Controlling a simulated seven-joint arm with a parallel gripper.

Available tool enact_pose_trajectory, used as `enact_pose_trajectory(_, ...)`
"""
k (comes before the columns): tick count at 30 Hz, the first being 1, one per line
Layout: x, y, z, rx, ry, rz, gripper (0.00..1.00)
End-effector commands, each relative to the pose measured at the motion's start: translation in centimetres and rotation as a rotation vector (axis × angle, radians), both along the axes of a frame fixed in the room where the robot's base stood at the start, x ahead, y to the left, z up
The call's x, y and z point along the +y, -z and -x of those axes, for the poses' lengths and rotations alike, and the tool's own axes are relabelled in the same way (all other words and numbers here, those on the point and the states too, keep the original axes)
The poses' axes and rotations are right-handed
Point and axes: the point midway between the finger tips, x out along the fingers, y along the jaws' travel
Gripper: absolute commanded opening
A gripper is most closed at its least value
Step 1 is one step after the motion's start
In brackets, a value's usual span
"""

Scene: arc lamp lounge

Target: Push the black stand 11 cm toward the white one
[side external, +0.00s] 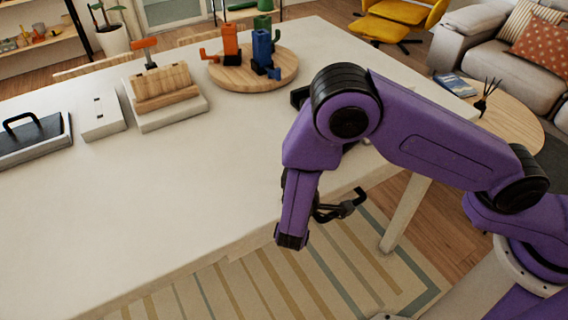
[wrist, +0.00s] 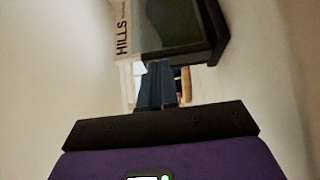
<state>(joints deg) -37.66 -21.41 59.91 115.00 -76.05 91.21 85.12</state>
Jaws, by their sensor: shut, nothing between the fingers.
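In the wrist view a black stand (wrist: 215,32) shows at the upper right, beside a panel or book (wrist: 165,25) with a white border lettered HILLS and a dark green picture. My gripper (wrist: 160,70) is shut and empty, its fingertips pointing toward the panel's lower edge; I cannot tell whether they touch. In the side view my arm hides most of that area; a black piece (side external: 299,96), possibly the stand, shows at the arm's left edge.
A white box (side external: 101,118) and a black-topped tray with a handle (side external: 34,139) lie at the left. A round wooden board (side external: 230,80) with orange, blue and green figures stands at the back. The middle and front left of the white table (side external: 150,200) are clear.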

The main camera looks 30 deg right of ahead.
Motion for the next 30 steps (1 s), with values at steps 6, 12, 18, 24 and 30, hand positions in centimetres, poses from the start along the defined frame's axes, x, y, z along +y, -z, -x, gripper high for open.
enact_pose_trajectory(6,3.4,0.0,0.1,-0.002,-0.004,-0.002,0.00)
enact_pose_trajectory(12,6.5,0.0,3.0,0.000,-0.006,0.000,0.00)
enact_pose_trajectory(18,8.9,0.0,5.5,0.001,-0.004,0.001,0.00)
enact_pose_trajectory(24,10.2,0.0,6.9,0.000,-0.001,0.001,0.00)
enact_pose_trajectory(30,10.5,0.0,7.2,0.001,0.000,0.001,0.00)
